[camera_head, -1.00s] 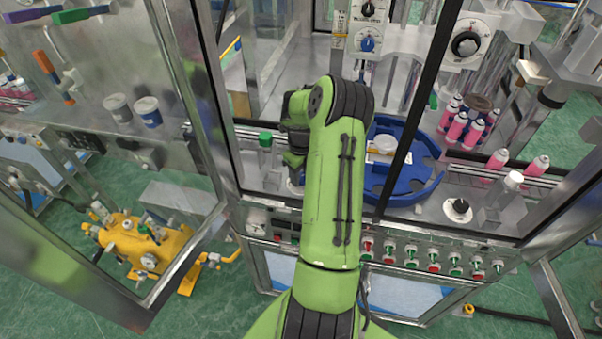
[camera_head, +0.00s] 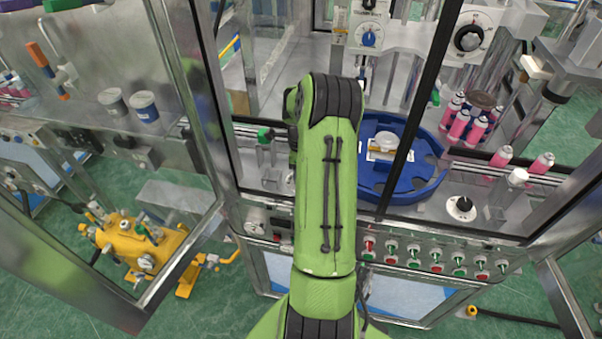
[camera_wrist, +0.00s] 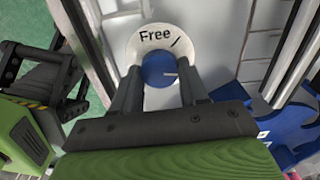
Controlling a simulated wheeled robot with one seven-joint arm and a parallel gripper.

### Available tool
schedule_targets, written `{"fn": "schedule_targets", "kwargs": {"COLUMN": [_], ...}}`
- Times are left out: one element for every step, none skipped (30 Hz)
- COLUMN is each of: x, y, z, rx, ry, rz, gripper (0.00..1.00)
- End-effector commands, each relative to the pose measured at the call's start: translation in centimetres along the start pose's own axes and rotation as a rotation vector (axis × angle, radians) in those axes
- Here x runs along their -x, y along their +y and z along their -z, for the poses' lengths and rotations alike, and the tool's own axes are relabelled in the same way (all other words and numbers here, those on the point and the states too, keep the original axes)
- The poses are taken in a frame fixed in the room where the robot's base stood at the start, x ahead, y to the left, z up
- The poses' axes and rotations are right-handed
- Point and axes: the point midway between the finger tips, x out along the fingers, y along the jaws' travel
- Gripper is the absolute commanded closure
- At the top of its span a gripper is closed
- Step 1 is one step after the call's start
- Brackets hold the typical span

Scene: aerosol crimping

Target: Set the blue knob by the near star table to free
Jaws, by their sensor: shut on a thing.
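In the wrist view a blue knob (camera_wrist: 158,68) sits on a white round dial (camera_wrist: 143,45) marked "Free" with a short black tick to its right. A small pale mark shows on the knob's face. The two dark fingers of my gripper (camera_wrist: 162,76) stand on either side of the knob, shut on it. In the head view my gripper and this knob are hidden behind my green arm. The blue star table (camera_head: 428,172) stands just right of the arm. It also shows at the right edge of the wrist view (camera_wrist: 285,125).
Another blue knob (camera_head: 369,39) and a large black dial knob (camera_head: 468,38) are on panels at the back. A dark door post crosses the star table. Pink cans (camera_head: 478,128) stand right. A button row (camera_head: 413,250) lines the front. A yellow machine (camera_head: 140,245) stands on the floor left.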

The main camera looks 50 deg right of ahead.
Motion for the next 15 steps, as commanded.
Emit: {"fn": "schedule_targets", "kwargs": {"x": [-0.06, -0.06, -0.07, -0.07, -0.07, -0.06, -0.05, -0.04, -0.03, -0.03, -0.02, -0.02, -0.02, -0.02, -0.02], "y": [-0.09, -0.1, -0.1, -0.1, -0.1, -0.11, -0.11, -0.11, -0.12, -0.12, -0.12, -0.13, -0.15, -0.15, -0.16], "z": [-0.06, -0.06, -0.08, -0.09, -0.09, -0.07, -0.07, -0.07, -0.08, -0.09, -0.11, -0.1, -0.09, -0.1, -0.09], "rx": [0.043, 0.071, 0.11, 0.138, 0.167, 0.205, 0.234, 0.261, 0.3, 0.328, 0.357, 0.394, 0.423, 0.452, 0.489], "ry": [0.0, -0.001, -0.001, 0.0, 0.0, -0.001, -0.001, 0.0, 0.0, 0.0, 0.0, 0.0, 0.0, 0.0, 0.0], "rz": [0.004, 0.004, 0.004, 0.004, 0.004, 0.003, 0.003, 0.003, 0.003, 0.003, 0.003, 0.004, 0.004, 0.004, 0.004], "gripper": [0.87, 0.87, 0.87, 0.87, 0.87, 0.87, 0.87, 0.87, 0.87, 0.87, 0.87, 0.87, 0.87, 0.87, 0.87]}}
